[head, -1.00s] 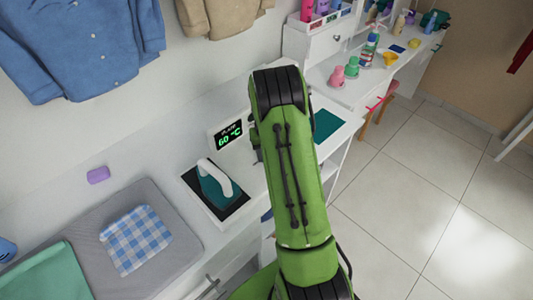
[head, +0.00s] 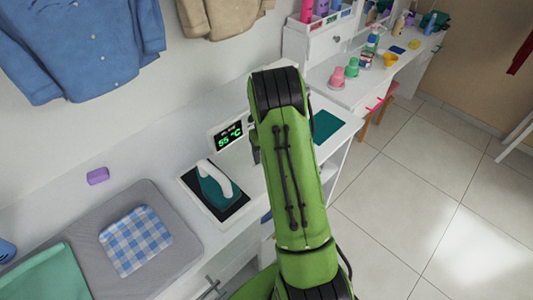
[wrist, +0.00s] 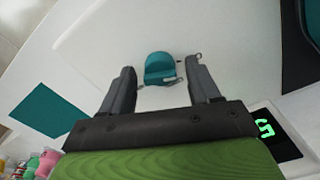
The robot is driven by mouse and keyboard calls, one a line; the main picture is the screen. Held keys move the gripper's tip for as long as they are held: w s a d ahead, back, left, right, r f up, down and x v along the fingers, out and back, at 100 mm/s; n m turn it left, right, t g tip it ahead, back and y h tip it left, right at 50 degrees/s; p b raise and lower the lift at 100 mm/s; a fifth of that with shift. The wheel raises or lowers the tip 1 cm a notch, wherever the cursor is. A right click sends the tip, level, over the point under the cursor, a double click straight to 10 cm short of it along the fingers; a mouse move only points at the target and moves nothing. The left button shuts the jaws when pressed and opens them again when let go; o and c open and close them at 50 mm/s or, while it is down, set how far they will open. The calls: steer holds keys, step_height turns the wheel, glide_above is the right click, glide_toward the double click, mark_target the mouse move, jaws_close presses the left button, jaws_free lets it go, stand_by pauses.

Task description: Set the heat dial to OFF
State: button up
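The heat dial appears as a teal knob (wrist: 160,66) on a white surface in the wrist view. Dark marks show at its lower edge, too small to read. My gripper (wrist: 162,72) is open, with one finger on each side of the knob and a visible gap to each; I cannot tell whether any part touches it. In the head view my arm hides the knob and most of the gripper. The display (head: 229,135) reads 55 °C in green; its upper line is unclear. It also shows partly in the wrist view (wrist: 275,132).
A teal iron (head: 216,188) stands on a dark pad left of my arm. A grey mat with a checkered cloth (head: 136,240) lies further left. A teal panel (head: 326,125) is right of my arm. Bottles and pink containers stand on the desk behind.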

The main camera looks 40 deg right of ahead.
step_height(320, 180, up, 16)
steer(key=p, duration=0.2)
steer(key=shift+p, duration=0.3)
steer(key=shift+f, duration=0.15)
steer(key=s+a+r+n+t, duration=0.1)
steer(key=s+a+r+t, duration=0.2)
steer(key=s+a+r, duration=0.8)
steer(key=s+a+n+t, duration=0.1)
steer(key=s+a+t, duration=0.1)
steer(key=s+a, duration=0.7)
steer(key=s, duration=0.4)
steer(key=shift+a+r+n+t, duration=0.2)
steer(key=shift+n+t, duration=0.1)
steer(key=shift+n, duration=0.1)
